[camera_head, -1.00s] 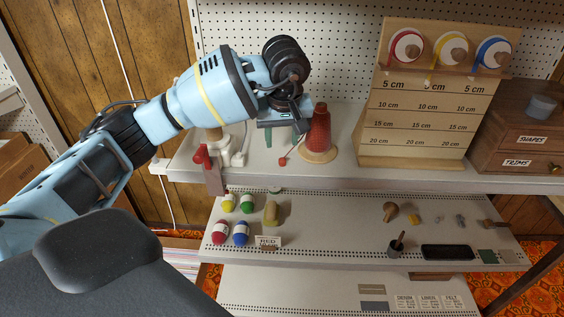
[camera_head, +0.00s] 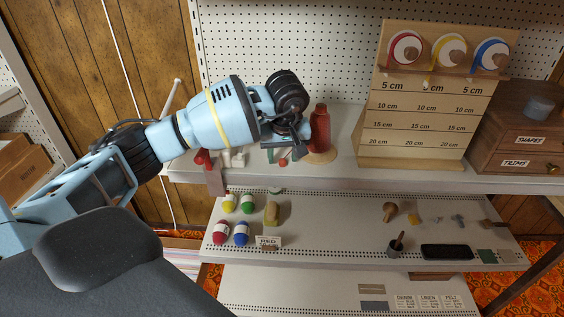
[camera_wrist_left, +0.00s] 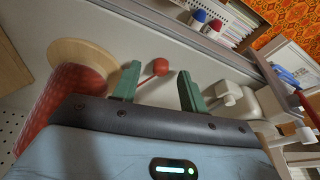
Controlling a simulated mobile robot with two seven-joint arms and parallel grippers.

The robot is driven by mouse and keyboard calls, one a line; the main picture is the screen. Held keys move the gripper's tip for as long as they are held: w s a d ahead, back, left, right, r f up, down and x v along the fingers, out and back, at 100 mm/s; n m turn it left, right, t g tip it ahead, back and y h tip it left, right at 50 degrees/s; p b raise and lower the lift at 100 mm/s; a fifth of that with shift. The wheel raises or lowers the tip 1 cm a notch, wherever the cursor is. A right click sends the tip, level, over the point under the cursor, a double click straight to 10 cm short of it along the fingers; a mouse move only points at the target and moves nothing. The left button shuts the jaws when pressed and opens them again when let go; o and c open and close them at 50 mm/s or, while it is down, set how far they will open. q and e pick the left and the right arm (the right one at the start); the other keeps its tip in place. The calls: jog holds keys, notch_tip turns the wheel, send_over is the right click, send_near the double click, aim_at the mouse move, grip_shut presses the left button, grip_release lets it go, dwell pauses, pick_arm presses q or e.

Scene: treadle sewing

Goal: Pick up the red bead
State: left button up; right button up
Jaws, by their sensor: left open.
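The red bead (camera_head: 283,162) is a small ball on the upper shelf, left of the red thread cone (camera_head: 320,130). In the left wrist view the bead (camera_wrist_left: 160,67) shows just beyond and between the green fingertips, apart from both. My left gripper (camera_wrist_left: 158,82) is open and empty. In the head view the left gripper (camera_head: 278,150) is close above the bead, beside the cone, its fingers partly hidden by the wrist. My right gripper is not in view.
The cone stands on a round wooden base (camera_wrist_left: 90,52) close to the gripper. A white device with a red part (camera_head: 204,160) stands left of the bead. A wooden ribbon board (camera_head: 420,120) stands to the right.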

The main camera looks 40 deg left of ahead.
pick_arm(q)
jog(key=shift+f, duration=0.35)
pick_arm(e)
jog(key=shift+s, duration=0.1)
pick_arm(q)
grip_shut()
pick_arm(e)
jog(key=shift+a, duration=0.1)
pick_arm(q)
jog(key=shift+r, duration=0.1)
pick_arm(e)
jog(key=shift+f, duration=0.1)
pick_arm(q)
jog(key=v, duration=0.3)
jog(key=shift+w+a+r, duration=0.2)
jog(key=shift+a+r, duration=0.05)
jog(key=shift+a, duration=0.1)
jog(key=s+r+b, duration=0.1)
jog(key=s, duration=1.4)
jog(key=shift+s+d+r, duration=0.2)
jog(key=shift+s, duration=0.2)
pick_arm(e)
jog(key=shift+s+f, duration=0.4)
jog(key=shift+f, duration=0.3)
